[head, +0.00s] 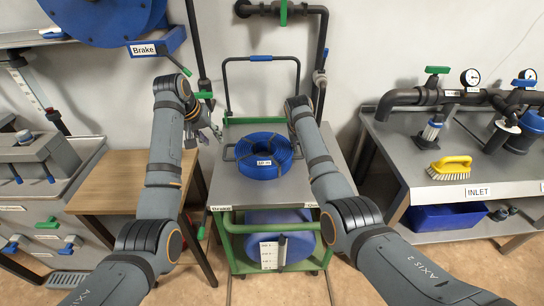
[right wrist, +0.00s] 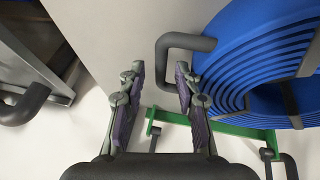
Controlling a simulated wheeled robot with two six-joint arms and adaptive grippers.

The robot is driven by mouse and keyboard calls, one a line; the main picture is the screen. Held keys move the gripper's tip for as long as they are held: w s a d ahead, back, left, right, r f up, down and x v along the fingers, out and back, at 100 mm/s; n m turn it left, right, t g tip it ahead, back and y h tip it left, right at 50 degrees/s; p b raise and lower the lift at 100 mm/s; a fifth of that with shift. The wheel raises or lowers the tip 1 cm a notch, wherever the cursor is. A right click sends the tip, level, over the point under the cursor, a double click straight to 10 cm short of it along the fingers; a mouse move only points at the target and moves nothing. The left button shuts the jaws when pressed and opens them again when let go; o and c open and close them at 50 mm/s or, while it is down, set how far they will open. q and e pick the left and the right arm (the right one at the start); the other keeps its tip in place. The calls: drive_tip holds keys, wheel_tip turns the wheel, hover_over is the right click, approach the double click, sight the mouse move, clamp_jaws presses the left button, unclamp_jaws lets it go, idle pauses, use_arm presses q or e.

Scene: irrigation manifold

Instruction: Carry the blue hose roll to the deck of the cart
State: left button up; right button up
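The blue hose roll (head: 264,155) lies flat over the grey deck of the cart (head: 242,191), near the middle, and looks to rest there. Dark handles stick out at its sides. My left gripper (head: 204,136) is left of the roll, apart from it, and looks open and empty. My right gripper is hidden behind its arm in the head view. In the right wrist view my right gripper (right wrist: 160,95) is open. One dark handle (right wrist: 188,42) shows just beyond its fingertips, beside the roll (right wrist: 265,60); the gripper is not closed on it.
The cart's push bar (head: 262,59) stands behind the deck. A wooden table (head: 130,180) is close at left. At right a metal bench carries pipes, gauges and a yellow brush (head: 450,168), with a blue bin (head: 447,217) below. A blue drum (head: 277,236) sits under the deck.

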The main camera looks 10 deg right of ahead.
drive_tip(key=v, duration=0.9)
drive_tip(key=shift+s+r, duration=0.25)
drive_tip(key=shift+r, duration=0.05)
drive_tip(key=shift+a, duration=0.1)
